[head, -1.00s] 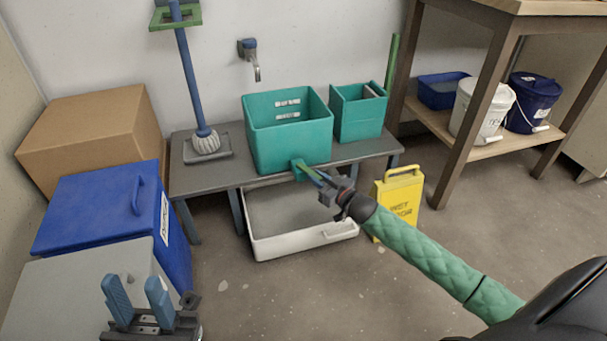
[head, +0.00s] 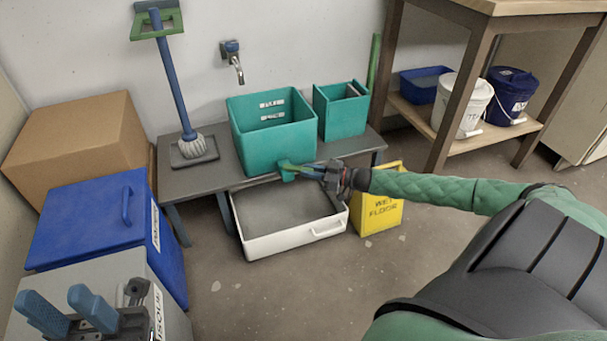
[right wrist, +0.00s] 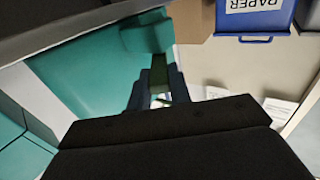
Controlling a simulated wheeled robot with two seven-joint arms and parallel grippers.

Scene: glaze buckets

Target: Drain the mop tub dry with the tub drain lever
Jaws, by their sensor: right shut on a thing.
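The teal mop tub (head: 272,147) stands on a low grey bench, with its drain valve (head: 287,173) low at its front. The green drain lever (head: 306,168) sticks out to the right from the valve. My right gripper (head: 322,172) is shut on the lever, its fingers partly covering it. In the right wrist view the lever (right wrist: 177,80) shows beyond the fingers, by the tub wall (right wrist: 80,75). The tub's floor is hidden. My left gripper (head: 66,308) is open and empty at the lower left.
A white tray (head: 296,243) with a grey interior lies below the valve. A smaller teal bucket (head: 340,118), a mop (head: 178,85) and a wall tap (head: 235,65) are near the tub. A yellow floor sign (head: 383,210) stands right of the tray. Blue and grey bins (head: 88,215) stand left.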

